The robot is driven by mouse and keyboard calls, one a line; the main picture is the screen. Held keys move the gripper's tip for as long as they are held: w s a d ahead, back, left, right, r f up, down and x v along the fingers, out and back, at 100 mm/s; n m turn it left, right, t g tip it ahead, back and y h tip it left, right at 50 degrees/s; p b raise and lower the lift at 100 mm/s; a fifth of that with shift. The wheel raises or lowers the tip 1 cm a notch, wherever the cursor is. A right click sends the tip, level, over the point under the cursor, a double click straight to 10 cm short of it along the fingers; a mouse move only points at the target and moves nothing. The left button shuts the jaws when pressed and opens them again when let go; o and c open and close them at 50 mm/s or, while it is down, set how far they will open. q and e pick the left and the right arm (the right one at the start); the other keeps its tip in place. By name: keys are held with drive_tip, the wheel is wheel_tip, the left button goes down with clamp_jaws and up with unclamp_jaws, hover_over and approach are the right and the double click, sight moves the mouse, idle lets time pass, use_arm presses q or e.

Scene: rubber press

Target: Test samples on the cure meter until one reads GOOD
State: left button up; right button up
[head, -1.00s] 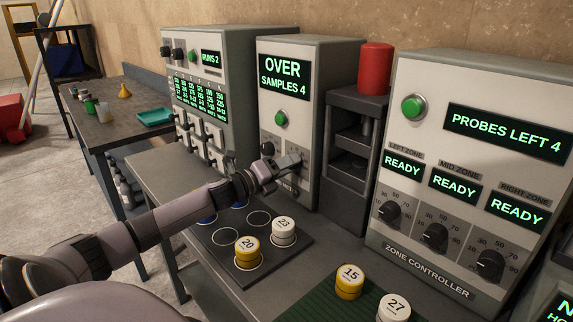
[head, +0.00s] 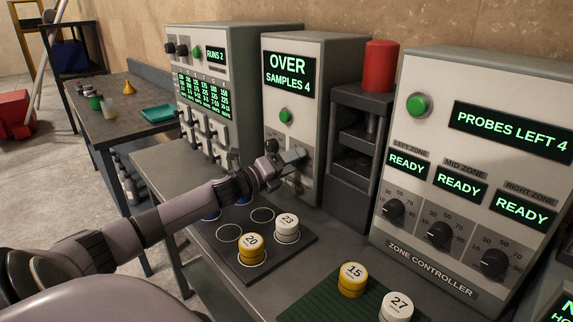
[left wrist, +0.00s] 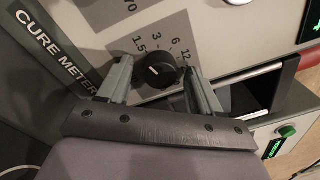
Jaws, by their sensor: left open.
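The cure meter (head: 320,88) is the grey cabinet in the middle; its screen (head: 290,73) reads OVER, SAMPLES 4. My left gripper (head: 298,158) is at its lower front. In the left wrist view my left gripper (left wrist: 162,82) is open, its fingers on either side of the black knob (left wrist: 161,70), which has marks 1.5, 3, 6 and 12. I cannot tell if they touch it. Yellow sample 20 (head: 251,248) and white sample 23 (head: 287,228) stand on the dark mat (head: 297,250). Yellow sample 15 (head: 352,280) and white sample 27 (head: 396,307) stand at the front. My right gripper is out of view.
The zone controller (head: 430,75) at right shows PROBES LEFT 4 and several READY screens. A dark rack (head: 356,150) with a red cylinder (head: 380,66) on top stands beside the meter. Blue discs are partly hidden by my arm. A side table (head: 105,130) holds a teal tray (head: 160,113).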

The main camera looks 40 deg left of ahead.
use_arm(q)
drive_tip(key=s+b, duration=0.1)
drive_tip(key=s, duration=0.6)
drive_tip(key=shift+a, duration=0.45)
drive_tip(key=shift+f, duration=0.1)
